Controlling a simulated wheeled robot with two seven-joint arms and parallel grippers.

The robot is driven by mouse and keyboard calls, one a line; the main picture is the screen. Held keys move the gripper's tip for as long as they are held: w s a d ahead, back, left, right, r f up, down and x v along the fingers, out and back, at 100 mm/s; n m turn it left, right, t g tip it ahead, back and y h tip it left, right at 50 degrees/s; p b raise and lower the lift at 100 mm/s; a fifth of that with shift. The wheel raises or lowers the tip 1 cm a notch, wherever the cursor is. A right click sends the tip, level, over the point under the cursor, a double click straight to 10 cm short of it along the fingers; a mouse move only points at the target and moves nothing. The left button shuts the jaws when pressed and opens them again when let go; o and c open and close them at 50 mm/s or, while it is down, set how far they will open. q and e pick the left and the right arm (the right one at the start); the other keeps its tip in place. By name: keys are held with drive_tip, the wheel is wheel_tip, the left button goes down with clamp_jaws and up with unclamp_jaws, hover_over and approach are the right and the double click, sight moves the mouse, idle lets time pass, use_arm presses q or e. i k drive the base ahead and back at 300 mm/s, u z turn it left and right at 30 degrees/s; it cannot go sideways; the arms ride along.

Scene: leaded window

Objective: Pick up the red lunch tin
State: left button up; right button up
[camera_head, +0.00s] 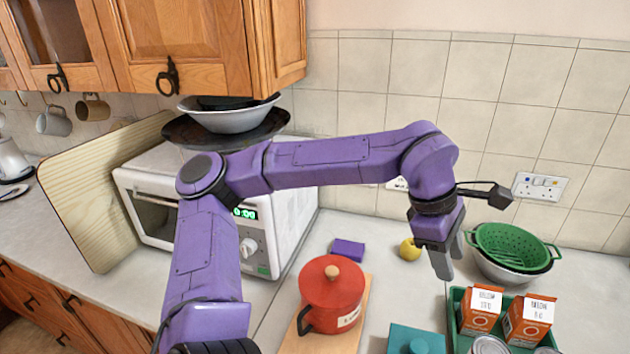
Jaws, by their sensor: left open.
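A red round lidded container (331,292) with a wooden knob, a dark side handle and a pale label stands upright on a wooden board (292,342) at the bottom centre. It is the only red tin-like thing I see; I cannot tell for sure that it is a lunch tin. My left gripper (449,262) is open and empty, fingers pointing down, to the right of the red container and apart from it. It hangs near the green tray and colander. My right gripper is not in view.
A green tray (453,318) with orange boxes (527,320) stands at the right, a teal item (415,338) beside it. Behind are a green colander (512,245), a yellow fruit (410,249) and a purple block (348,249). A white oven (290,195) stands left.

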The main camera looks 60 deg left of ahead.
sight(327, 323)
drive_tip(key=k, duration=0.5)
drive_tip(key=u, duration=0.9)
drive_tip(key=i, duration=0.5)
drive_tip(key=z, duration=0.05)
